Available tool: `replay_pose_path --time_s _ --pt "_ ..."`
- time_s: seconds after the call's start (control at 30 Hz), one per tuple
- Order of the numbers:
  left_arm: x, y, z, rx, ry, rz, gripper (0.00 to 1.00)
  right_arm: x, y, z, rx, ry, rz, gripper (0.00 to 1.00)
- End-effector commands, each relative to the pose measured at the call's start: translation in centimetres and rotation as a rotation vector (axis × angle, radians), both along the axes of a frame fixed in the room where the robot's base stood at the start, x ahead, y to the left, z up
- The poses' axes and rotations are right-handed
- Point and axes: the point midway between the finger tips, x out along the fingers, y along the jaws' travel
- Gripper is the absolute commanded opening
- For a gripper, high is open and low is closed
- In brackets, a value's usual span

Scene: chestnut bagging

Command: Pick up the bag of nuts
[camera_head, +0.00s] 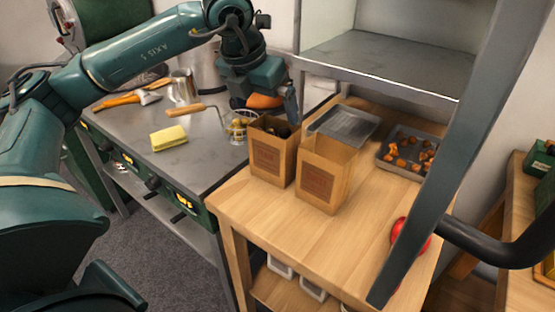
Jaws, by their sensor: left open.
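Two open brown paper bags stand upright side by side on the wooden table (245,209). The left bag (268,160) shows dark nuts (279,132) at its mouth. The right bag (322,182) is taller in the picture, and I cannot see what is inside it. My left gripper (265,112) is above and behind the left bag, its fingers pointing down and apart. It holds nothing that I can make out. An orange object (264,101) shows between the fingers, apparently behind them. My right gripper is not in view.
A wire basket ladle (238,127) with a wooden handle lies left of the bags, near a yellow sponge (168,138) and a metal jug (183,87). A perforated tray (344,122) and a tray of chestnuts (408,151) lie behind. A grey post (445,150) crosses the right side, partly hiding a red object (397,229).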

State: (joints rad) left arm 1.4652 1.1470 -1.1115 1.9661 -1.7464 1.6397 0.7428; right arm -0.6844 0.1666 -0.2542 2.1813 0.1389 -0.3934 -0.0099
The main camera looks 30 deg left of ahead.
Motion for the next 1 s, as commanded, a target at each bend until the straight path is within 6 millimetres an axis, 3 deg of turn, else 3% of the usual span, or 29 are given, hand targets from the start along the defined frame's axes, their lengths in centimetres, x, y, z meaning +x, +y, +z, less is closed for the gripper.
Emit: replay_pose_path --time_s 0.1,0.37,0.7,1.0 --pt "0.8 0.0 -2.1 0.0 0.003 0.001 1.0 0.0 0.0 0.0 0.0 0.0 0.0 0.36" --pt "1.7 -0.1 -4.0 0.0 0.0 0.0 1.0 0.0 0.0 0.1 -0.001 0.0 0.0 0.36" --pt "3.2 -0.5 -8.2 0.0 0.001 0.0 1.0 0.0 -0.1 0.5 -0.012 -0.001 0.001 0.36" --pt "3.4 -0.5 -8.6 -0.001 -0.001 0.0 0.99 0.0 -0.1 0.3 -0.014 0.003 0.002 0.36"
